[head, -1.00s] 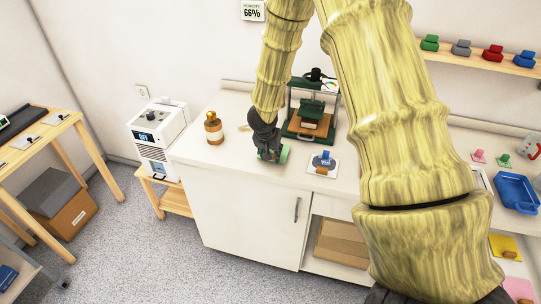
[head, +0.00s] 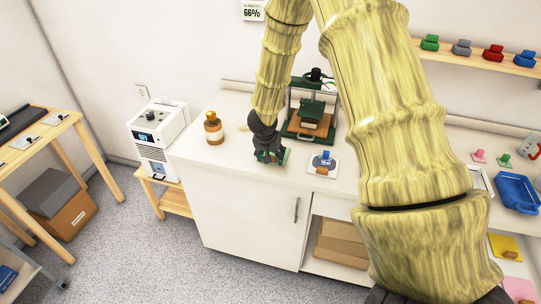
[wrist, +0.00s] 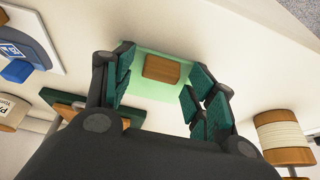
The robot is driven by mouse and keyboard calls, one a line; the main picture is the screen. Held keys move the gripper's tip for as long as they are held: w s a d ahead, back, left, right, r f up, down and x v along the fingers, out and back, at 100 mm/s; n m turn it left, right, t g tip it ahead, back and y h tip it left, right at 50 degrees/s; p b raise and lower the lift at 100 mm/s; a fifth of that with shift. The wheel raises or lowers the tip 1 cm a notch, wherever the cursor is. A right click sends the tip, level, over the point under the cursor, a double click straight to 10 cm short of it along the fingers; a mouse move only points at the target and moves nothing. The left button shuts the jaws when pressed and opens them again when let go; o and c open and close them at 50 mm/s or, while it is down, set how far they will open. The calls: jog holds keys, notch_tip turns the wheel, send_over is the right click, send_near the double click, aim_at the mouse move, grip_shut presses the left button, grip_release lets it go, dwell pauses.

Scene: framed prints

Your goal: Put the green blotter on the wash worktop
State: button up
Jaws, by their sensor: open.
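The green blotter (wrist: 150,88) is a pale green pad with a brown wooden block on top. In the wrist view it lies between the spread fingers of my gripper (wrist: 155,85), with a gap on each side of the block. In the head view my gripper (head: 270,157) is low over the white worktop (head: 238,165), and only a green edge of the blotter (head: 287,157) shows beside the fingers. The blotter looks flat on the worktop. My gripper is open, and its teal finger pads do not press on the block.
An amber bottle (head: 213,129) stands left of my gripper. A green press (head: 308,119) stands behind it. A blue-topped item on a white card (head: 323,164) lies close on the right. A blue tray (head: 517,192) is farther right. The worktop's front left is clear.

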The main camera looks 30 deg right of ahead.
jog(key=p+v, duration=0.2)
jog(key=v, duration=1)
jog(key=s+a+f+n+h, duration=0.15)
jog(key=s+f+n, duration=0.25)
jog(key=s+f, duration=0.7)
jog(key=s+a+f+n+g+y, duration=0.1)
jog(key=s+a+f+n, duration=0.1)
jog(key=s+a+f, duration=0.3)
jog(key=s+a+f+n+g+y, duration=0.1)
jog(key=s+a+f+y, duration=0.1)
jog(key=s+a+f, duration=0.3)
jog(key=s+a+f+n+y, duration=0.2)
jog(key=s+a+f, duration=0.3)
jog(key=s+f, duration=0.5)
jog(key=s, duration=0.5)
jog(key=shift+s+a+n+g, duration=0.2)
jog(key=shift+s+n+g, duration=0.1)
jog(key=shift+s+g, duration=0.1)
